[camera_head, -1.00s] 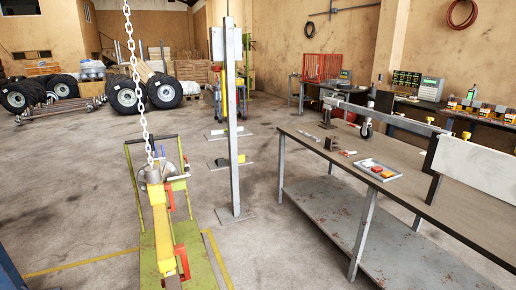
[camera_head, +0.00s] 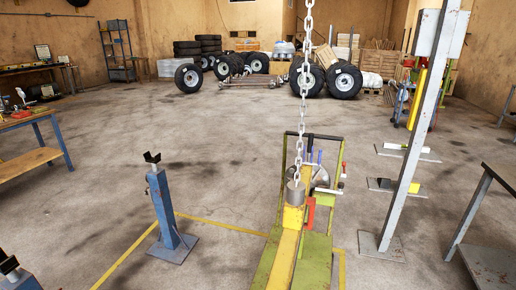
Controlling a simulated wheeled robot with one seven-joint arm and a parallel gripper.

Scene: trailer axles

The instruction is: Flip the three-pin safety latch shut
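I cannot make out a three-pin safety latch in this view. A green and yellow lifting machine (camera_head: 262,272) stands at the bottom centre, with a yellow beam (camera_head: 286,248) running toward me. A white chain (camera_head: 302,100) hangs down to a grey cylindrical piece (camera_head: 296,193) at the beam's far end. Coloured levers, blue and red, stand just behind it, too small to tell apart well. My gripper is not in view.
A blue stand (camera_head: 165,210) is left of the machine, with part of another at the bottom-left corner. A grey post (camera_head: 410,150) rises at right, near a table edge (camera_head: 503,172). A workbench (camera_head: 30,118) is at left. The middle floor is open.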

